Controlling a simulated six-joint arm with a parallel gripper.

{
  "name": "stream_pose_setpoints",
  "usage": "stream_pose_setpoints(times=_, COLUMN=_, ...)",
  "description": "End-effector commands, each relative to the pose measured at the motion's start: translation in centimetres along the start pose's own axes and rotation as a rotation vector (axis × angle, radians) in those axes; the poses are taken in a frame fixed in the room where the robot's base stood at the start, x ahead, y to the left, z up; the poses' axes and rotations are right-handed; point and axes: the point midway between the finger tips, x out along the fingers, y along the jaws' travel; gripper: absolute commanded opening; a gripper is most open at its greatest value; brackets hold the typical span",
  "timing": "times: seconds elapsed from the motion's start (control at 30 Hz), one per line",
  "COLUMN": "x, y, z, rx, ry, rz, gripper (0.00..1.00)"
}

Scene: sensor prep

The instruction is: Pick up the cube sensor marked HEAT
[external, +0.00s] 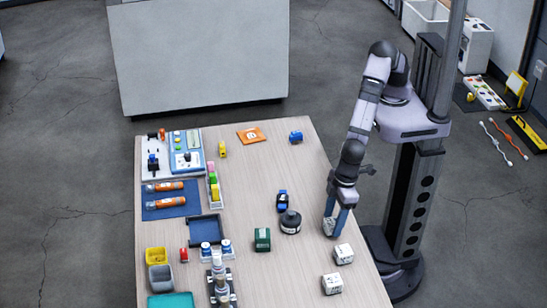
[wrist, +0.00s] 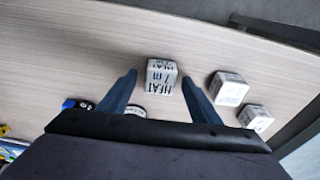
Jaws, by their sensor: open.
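The cube marked HEAT (wrist: 161,76) is white with dark lettering and sits upright on the table in the wrist view. My gripper (wrist: 159,78) is open, with one blue-grey finger to each side of the cube in that picture. I cannot tell how far above the cube the fingertips are. In the external view my gripper (external: 338,214) points down near the table's right edge, and the cube (external: 328,227) is partly hidden by the fingers. Two more white marked cubes, a nearer one (external: 343,254) and another (external: 332,284), stand toward the front; their marks are unreadable.
A dark round container (external: 290,222) and a blue-black item (external: 282,199) stand left of my gripper. A green block (external: 262,239) is farther left. A blue tray (external: 205,229) and several tools fill the table's left side. The table's (external: 290,165) middle is mostly clear.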

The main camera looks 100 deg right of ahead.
Motion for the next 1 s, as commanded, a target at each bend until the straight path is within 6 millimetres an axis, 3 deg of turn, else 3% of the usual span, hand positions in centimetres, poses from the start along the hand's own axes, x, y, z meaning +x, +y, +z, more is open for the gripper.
stream_pose_setpoints(times=0.2, x=1.7, y=0.0, z=0.0, rx=0.000, ry=0.000, rz=0.001, gripper=0.58)
stream_pose_setpoints(times=0.47, x=1.9, y=0.0, z=-0.1, rx=0.000, ry=0.001, rz=-0.001, gripper=0.58)
stream_pose_setpoints(times=0.6, x=1.9, y=0.0, z=0.0, rx=0.000, ry=0.001, rz=-0.001, gripper=0.24)
stream_pose_setpoints(times=0.67, x=1.9, y=0.0, z=0.0, rx=0.000, ry=0.001, rz=-0.001, gripper=0.13)
stream_pose_setpoints(times=1.0, x=1.6, y=-0.1, z=-0.1, rx=0.001, ry=0.002, rz=-0.002, gripper=0.13)
